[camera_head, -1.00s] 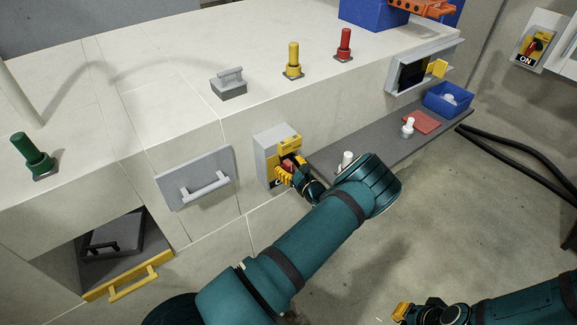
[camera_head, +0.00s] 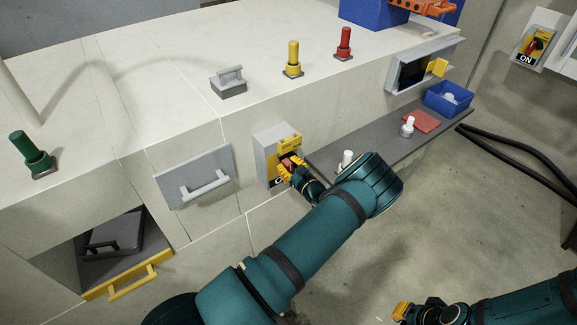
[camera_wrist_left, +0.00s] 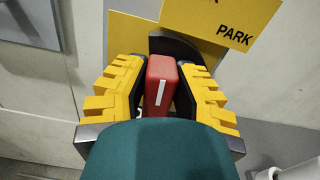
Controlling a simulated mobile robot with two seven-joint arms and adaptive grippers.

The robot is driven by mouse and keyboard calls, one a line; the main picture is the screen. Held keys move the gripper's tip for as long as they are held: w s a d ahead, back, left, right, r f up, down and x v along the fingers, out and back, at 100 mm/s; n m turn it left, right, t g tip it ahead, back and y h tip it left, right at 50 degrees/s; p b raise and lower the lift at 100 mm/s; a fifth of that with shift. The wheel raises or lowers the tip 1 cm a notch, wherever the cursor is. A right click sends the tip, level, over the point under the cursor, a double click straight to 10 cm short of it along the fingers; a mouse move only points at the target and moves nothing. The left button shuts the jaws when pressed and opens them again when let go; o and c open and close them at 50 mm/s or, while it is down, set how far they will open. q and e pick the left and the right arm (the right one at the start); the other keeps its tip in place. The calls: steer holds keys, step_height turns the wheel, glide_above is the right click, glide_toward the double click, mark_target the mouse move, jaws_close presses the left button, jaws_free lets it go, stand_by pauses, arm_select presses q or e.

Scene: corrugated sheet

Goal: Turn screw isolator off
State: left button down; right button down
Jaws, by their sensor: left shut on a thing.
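The screw isolator (camera_head: 264,158) is a grey box with a yellow plate on the front of the pale bench in the head view. My left gripper (camera_head: 287,168) is at its front, shut on its red handle (camera_wrist_left: 161,82). In the left wrist view the handle, with a white line, stands between the toothed yellow fingers of my left gripper (camera_wrist_left: 160,95). A yellow plate above it reads "PARK" (camera_wrist_left: 232,38). The label under the handle is mostly hidden by the gripper. My right gripper (camera_head: 402,311) is low at the right, away from the bench; its opening is unclear.
A second isolator (camera_head: 535,47) marked "ON" is on the wall at upper right. A grey shelf (camera_head: 375,147) beside my left arm bears white knobs and a blue bin (camera_head: 447,99). A grey drawer front (camera_head: 196,177) is left of the isolator. An open yellow-handled drawer (camera_head: 128,276) sticks out below.

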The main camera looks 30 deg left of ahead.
arm_select(q)
steer(key=n, duration=0.1)
steer(key=n+b, duration=0.1)
steer(key=n, duration=0.2)
steer(key=shift+s+a+f+b, duration=0.1)
steer(key=shift+s+a+b, duration=0.15)
steer(key=shift+s+b, duration=0.1)
steer(key=n, duration=0.1)
steer(key=n+b, duration=0.1)
steer(key=n, duration=0.3)
steer(key=shift+s+a+f+b, duration=0.15)
steer(key=shift+s+f+b, duration=0.2)
steer(key=shift+s+b, duration=0.05)
steer(key=n+b, duration=0.2)
steer(key=n, duration=0.1)
steer(key=shift+s+a+f, duration=0.1)
steer(key=shift+s+f, duration=0.05)
steer(key=shift+f, duration=0.2)
steer(key=shift+s+f+n+b, duration=0.1)
steer(key=shift+f+n+b, duration=0.1)
steer(key=shift+n+b, duration=0.65)
steer(key=shift+f+n+b, duration=0.15)
steer(key=shift+n+b, duration=0.15)
steer(key=shift+n, duration=0.95)
steer(key=c, duration=0.7)
jaws_free()
steer(key=shift+c, duration=0.2)
